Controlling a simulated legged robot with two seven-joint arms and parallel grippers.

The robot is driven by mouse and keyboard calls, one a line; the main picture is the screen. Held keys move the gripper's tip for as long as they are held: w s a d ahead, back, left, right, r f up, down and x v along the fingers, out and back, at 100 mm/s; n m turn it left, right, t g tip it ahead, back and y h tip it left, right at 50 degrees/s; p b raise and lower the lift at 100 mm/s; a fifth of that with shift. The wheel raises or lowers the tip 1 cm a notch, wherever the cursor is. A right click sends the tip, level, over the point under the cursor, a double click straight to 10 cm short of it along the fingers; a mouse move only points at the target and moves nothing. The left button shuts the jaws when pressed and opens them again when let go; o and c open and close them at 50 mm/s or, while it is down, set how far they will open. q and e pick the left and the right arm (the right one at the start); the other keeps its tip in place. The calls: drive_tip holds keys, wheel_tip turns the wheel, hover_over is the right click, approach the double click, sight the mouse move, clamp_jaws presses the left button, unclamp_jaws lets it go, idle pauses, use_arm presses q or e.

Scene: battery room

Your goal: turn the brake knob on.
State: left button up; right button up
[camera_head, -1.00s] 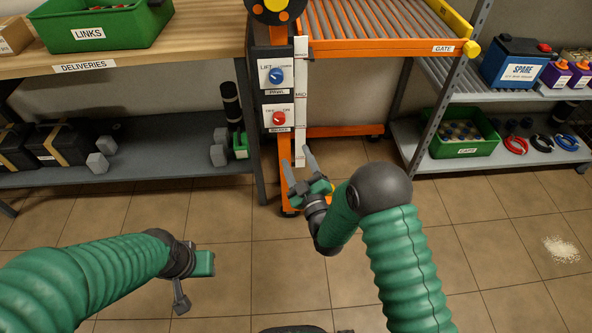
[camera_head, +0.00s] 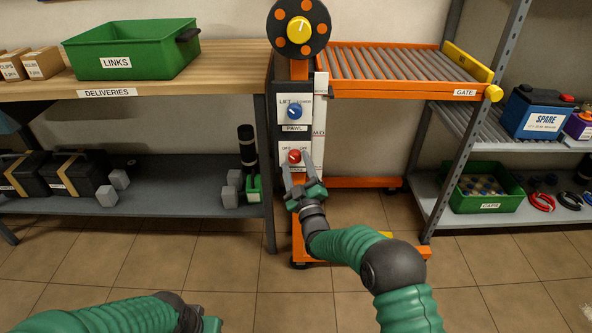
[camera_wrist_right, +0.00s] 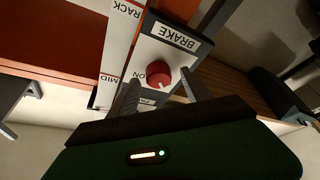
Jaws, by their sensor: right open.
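The red brake knob (camera_head: 294,156) sits on a white plate low on the orange lift's post. The wrist view shows the knob (camera_wrist_right: 158,76) beside a BRAKE label, with ON on its plate; the other end of the plate is partly hidden. My right gripper (camera_head: 300,168) is open at the knob, one finger on each side of it. I cannot tell whether the fingers touch it. The knob's exact pointer direction is hard to read. My left gripper (camera_head: 208,323) shows only a green piece at the bottom edge; its fingers are out of frame.
A yellow-centred wheel (camera_head: 299,29) tops the post. The DELIVERIES bench (camera_head: 190,87) stands left, the orange roller tray (camera_head: 400,95) right. Tiled floor (camera_head: 190,255) is open in front.

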drive_tip(key=shift+w+a+r, duration=0.1)
drive_tip(key=shift+w+r, duration=0.05)
drive_tip(key=shift+w, duration=0.15)
clamp_jaws()
